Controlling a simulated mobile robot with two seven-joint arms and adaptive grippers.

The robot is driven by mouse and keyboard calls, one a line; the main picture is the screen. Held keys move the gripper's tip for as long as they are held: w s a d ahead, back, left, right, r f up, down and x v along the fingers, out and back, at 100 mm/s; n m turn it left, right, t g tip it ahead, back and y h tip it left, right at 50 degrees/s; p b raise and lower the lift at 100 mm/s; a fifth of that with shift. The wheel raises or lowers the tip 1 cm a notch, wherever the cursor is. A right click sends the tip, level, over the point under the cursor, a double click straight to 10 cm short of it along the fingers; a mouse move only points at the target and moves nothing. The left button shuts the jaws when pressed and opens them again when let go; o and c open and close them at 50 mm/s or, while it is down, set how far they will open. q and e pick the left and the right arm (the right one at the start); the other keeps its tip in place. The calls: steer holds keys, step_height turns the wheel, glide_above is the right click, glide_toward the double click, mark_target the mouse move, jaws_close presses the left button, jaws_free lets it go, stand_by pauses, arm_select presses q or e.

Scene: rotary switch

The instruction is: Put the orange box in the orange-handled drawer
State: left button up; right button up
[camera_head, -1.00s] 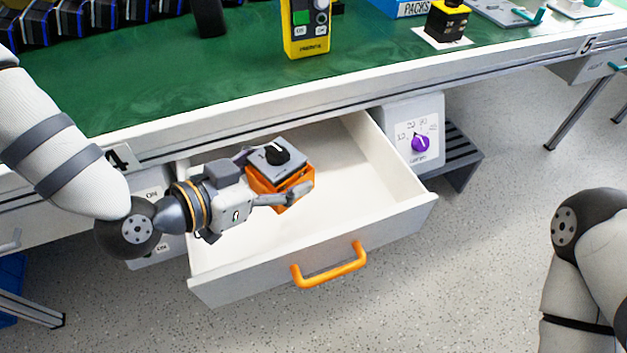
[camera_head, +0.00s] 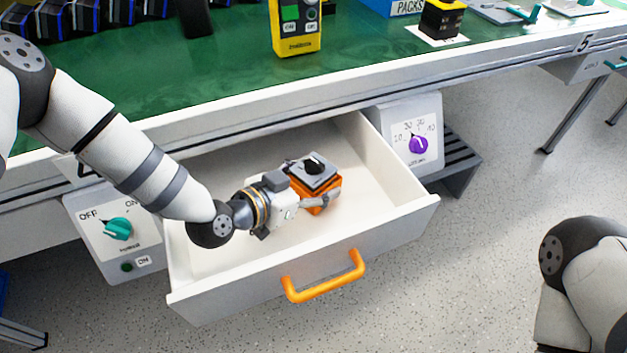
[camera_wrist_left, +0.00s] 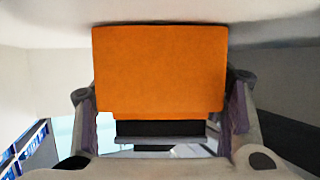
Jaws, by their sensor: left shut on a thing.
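The orange box (camera_head: 311,189) has a grey top plate with a black knob. My left gripper (camera_head: 311,184) is shut on it, and the box is inside the outline of the open drawer. The drawer (camera_head: 385,180) is white and pulled out, with an orange handle (camera_head: 325,278) on its front. In the left wrist view the box (camera_wrist_left: 160,70) sits between both fingers, close to a pale surface. I cannot tell whether the box touches the drawer floor. No right gripper shows; only part of my right arm is at the right edge of the head view.
A panel with a teal knob (camera_head: 118,229) is left of the drawer, and one with a purple knob (camera_head: 418,145) is right of it. The green bench top (camera_head: 150,80) above holds a yellow control box (camera_head: 296,28) and other devices. The right of the drawer is empty.

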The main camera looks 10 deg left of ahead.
arm_select(q)
steer(key=shift+f, duration=0.15)
steer(key=o, duration=1.1)
steer(key=shift+o, duration=0.2)
steer(key=shift+r, duration=0.3)
steer(key=p+v, duration=0.2)
steer(key=v, duration=1)
arm_select(e)
steer(key=shift+v, duration=1.15)
